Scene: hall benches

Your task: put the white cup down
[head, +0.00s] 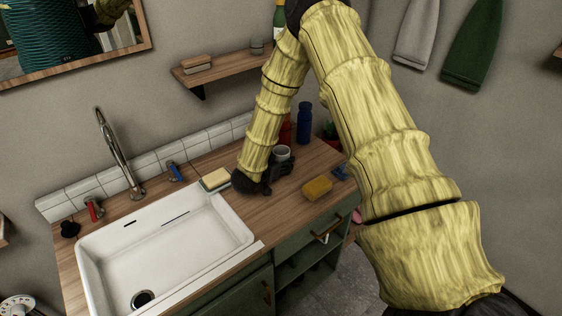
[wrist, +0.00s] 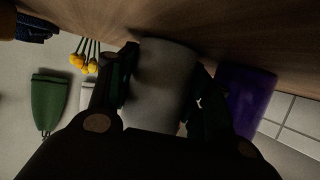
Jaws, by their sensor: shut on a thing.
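The white cup (head: 281,153) shows in the head view at my gripper (head: 266,178), low over the wooden counter (head: 222,240), right of the sink. In the wrist view the cup (wrist: 160,85) sits between the two dark fingers of my gripper (wrist: 158,90), which are shut on it. The cup is in shadow there and its far end is against or very close to the wooden surface. I cannot tell whether it touches the counter. Part of the cup is hidden behind my gripper in the head view.
A white sink (head: 165,250) with a tap (head: 117,150) lies to the left. A pale yellow block (head: 215,179) is by its rim. A yellow sponge (head: 317,188) lies right of my gripper. A blue bottle (head: 304,123) and a red bottle (head: 285,132) stand behind the cup.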

